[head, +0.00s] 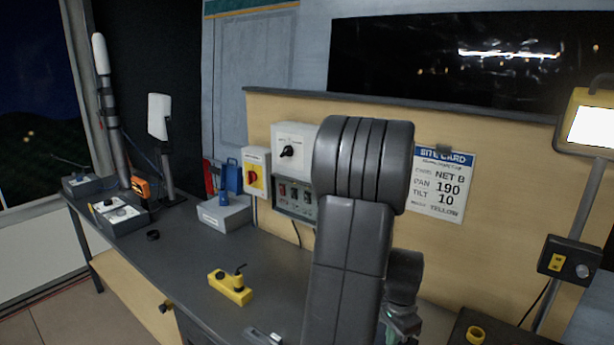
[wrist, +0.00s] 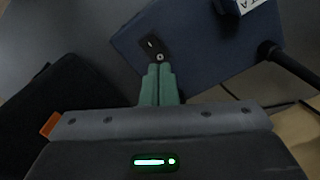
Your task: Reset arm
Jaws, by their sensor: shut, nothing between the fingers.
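My gripper (wrist: 161,72) shows in the wrist view with its two green fingers together, shut and empty. The fingertips are close to a small black part with a round silver spot (wrist: 158,52) on a dark blue panel (wrist: 195,45); I cannot tell whether they touch it. In the head view my grey arm stands upright in the middle and hides part of the bench and wall. My gripper shows there only as a bit of green (head: 402,322) low beside the arm.
A dark bench (head: 185,255) runs along the wall, with a yellow handheld box (head: 230,287), a grey box (head: 224,212) and an orange tool (head: 141,187) on it. A lamp (head: 592,125) on a pole stands at the right. Bench space between the yellow and grey boxes is clear.

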